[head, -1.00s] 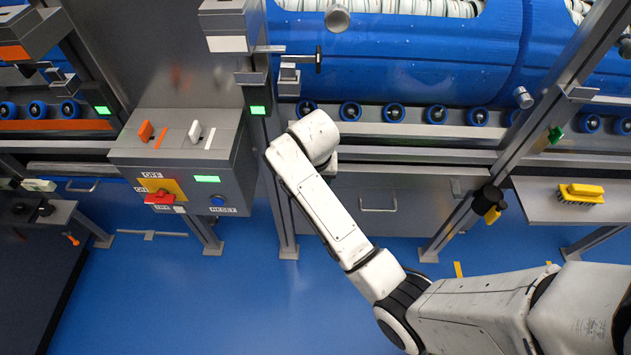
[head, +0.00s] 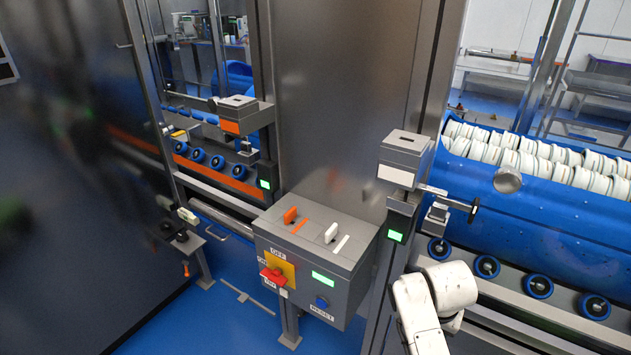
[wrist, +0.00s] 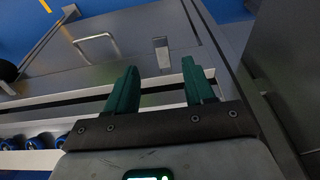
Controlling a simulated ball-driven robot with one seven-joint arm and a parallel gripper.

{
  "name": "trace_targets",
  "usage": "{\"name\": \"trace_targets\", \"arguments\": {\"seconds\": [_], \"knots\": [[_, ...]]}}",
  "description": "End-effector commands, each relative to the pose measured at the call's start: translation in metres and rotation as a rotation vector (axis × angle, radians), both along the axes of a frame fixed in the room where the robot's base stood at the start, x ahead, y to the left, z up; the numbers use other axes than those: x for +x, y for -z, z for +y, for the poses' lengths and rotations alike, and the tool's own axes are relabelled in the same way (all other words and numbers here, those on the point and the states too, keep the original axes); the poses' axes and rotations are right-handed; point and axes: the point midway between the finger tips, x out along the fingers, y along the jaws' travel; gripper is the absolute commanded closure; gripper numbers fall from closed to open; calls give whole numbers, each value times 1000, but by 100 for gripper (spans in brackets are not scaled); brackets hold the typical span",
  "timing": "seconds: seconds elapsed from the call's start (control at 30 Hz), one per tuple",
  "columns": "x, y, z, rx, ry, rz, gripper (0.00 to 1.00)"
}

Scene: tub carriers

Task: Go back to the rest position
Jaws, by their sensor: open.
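My gripper (wrist: 161,88) shows in the wrist view with its two green fingers spread apart and nothing between them. Beyond the fingers are a grey drawer front with a bar handle (wrist: 97,44) and a small metal bracket (wrist: 162,52). In the head view my white arm is raised at the bottom, right of the control box (head: 316,252); the gripper itself is hidden there. No contact between the fingers and anything shows.
The control box carries an orange and a white switch, a red knob (head: 272,276) and a blue button. A blue tub (head: 560,232) stands on rollers at right, with a grey key-box (head: 405,158) on the post. Blue floor (head: 215,325) is open at lower left.

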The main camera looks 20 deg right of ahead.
Motion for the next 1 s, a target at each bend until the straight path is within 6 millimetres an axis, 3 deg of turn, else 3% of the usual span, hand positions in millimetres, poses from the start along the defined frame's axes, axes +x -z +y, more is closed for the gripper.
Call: {"name": "trace_targets", "arguments": {"seconds": [0.17, 0.27, 0.5, 0.7, 0.83, 1.0], "knots": [[-11, 6, 8, 5, -40, 10, 47], [-36, 18, 25, 14, -133, 32, 47], [-133, 38, 75, 43, -496, 99, 47], [-200, 33, 98, 54, -751, 134, 47], [-222, 28, 104, 57, -843, 146, 47], [-230, 26, 105, 57, -879, 149, 47]]}}
